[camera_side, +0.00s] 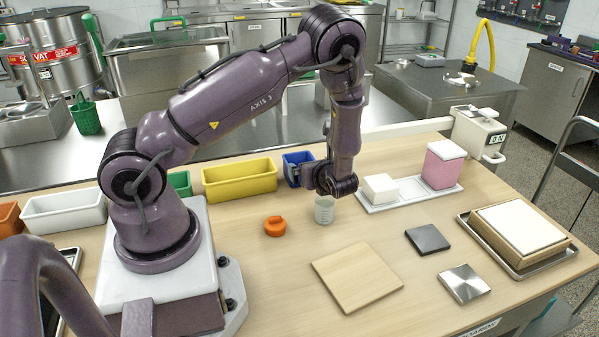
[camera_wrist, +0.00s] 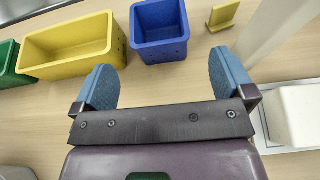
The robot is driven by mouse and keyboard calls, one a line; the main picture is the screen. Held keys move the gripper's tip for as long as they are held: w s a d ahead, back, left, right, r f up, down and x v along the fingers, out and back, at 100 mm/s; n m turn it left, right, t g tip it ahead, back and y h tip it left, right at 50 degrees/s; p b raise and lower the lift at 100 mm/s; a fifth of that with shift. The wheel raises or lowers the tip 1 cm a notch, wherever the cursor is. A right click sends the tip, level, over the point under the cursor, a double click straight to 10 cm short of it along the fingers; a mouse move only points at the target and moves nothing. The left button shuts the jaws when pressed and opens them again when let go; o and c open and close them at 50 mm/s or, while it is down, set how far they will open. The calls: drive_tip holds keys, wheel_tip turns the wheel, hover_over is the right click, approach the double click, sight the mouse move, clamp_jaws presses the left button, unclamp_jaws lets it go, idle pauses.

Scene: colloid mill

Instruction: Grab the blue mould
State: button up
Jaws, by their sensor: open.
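The blue mould (camera_side: 296,160) is a small open-topped box at the back of the wooden table, right of a long yellow mould (camera_side: 240,180). In the wrist view the blue mould (camera_wrist: 158,48) stands upright and empty at the top, with small holes in its side. My gripper (camera_wrist: 165,75) is open, its two blue fingers spread wide with nothing between them. The mould lies ahead of the fingertips, apart from them. In the side view my gripper (camera_side: 305,172) hangs low in front of the mould and hides part of it.
A yellow upright piece (camera_wrist: 223,15) stands just right of the blue mould. A pale beaker (camera_side: 324,210) and an orange lid (camera_side: 274,226) are near my gripper. A white tray (camera_side: 410,195) with a white block and a pink block lies to the right. A green mould (camera_side: 180,183) is further left.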

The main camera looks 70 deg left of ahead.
sight(296, 158)
drive_tip(key=x, duration=1.1)
drive_tip(key=shift+s, duration=0.1)
drive_tip(key=shift+c, duration=0.2)
drive_tip(key=c, duration=0.8)
drive_tip(key=shift+r, duration=0.1)
